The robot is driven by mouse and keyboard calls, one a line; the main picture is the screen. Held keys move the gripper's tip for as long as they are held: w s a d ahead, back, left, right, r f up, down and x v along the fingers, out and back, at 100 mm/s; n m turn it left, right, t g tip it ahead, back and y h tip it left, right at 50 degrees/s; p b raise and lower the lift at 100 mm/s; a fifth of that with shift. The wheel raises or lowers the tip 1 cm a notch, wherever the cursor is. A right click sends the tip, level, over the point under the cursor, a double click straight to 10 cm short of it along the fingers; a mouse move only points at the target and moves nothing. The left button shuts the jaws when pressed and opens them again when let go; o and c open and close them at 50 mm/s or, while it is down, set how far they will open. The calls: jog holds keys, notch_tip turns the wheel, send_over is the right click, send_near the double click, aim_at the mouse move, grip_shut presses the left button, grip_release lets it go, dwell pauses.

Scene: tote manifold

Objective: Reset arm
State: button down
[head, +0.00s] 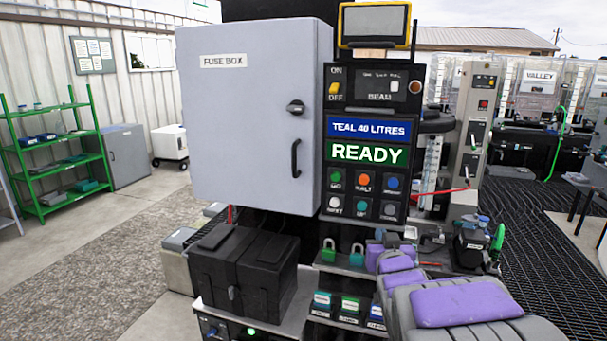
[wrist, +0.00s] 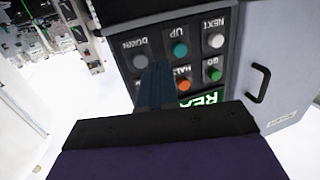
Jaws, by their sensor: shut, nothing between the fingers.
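My gripper (wrist: 157,70) shows in the wrist view with its dark blue fingers together and nothing between them. The wrist view is upside down; the fingers overlap the button panel (wrist: 222,62) in the picture and hide part of it. I cannot tell whether they touch it. In the head view my arm (head: 465,300), grey with purple pads, reaches from the bottom right toward the control panel (head: 367,155). The fingers cannot be made out there. The panel reads "TEAL 40 LITRES" and "READY" above two rows of buttons.
A closed grey fuse box (head: 250,120) stands left of the panel. A black case (head: 245,275) sits below it. Green and teal padlocks (head: 328,250) and small labelled boxes (head: 350,305) lie under the panel. A grey column (head: 470,135) stands to the right. Floor at left is open.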

jog(key=s+f+g, duration=0.5)
jog(key=s+f, duration=0.1)
jog(key=s, duration=0.4)
jog(key=s+f+g, duration=0.5)
jog(key=s, duration=0.4)
jog(key=s+a+f+g, duration=0.1)
jog(key=s+g, duration=0.2)
jog(key=s, duration=0.6)
jog(key=s+a+f+g, duration=0.1)
jog(key=s+a+g, duration=0.1)
jog(key=s, duration=0.7)
jog(key=s+a+f+n+g+y, duration=0.1)
jog(key=s+a+g, duration=0.1)
jog(key=s, duration=0.8)
jog(key=shift+f+g, duration=0.2)
jog(key=shift+g, duration=0.7)
